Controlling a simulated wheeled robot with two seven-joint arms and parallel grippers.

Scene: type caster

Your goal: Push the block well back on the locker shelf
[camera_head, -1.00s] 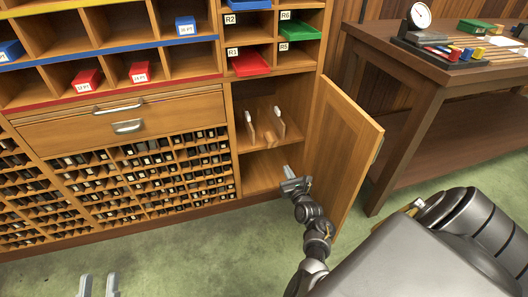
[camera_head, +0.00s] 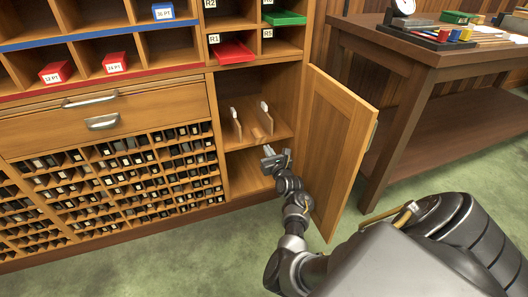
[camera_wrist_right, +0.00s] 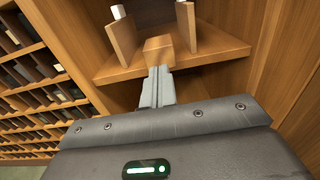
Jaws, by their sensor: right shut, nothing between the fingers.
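The small wooden block (camera_head: 257,133) sits on the locker shelf (camera_head: 277,131), between two upright wooden dividers. In the right wrist view the block (camera_wrist_right: 158,46) is at the shelf's front edge, directly beyond my fingertips. My right gripper (camera_head: 268,150) is at the front of the open locker, just in front of the block. Its fingers (camera_wrist_right: 158,72) are shut, empty, and appear to meet the block's near face; I cannot tell if they touch. The shelf's rear behind the block is partly hidden. My left gripper is out of view.
The two dividers (camera_wrist_right: 122,40) and (camera_wrist_right: 186,27) stand close on either side of the block, with white pieces at their tops. The open locker door (camera_head: 340,140) is right of my right arm. A workbench (camera_head: 440,60) stands farther right. Type cases (camera_head: 120,170) fill the left.

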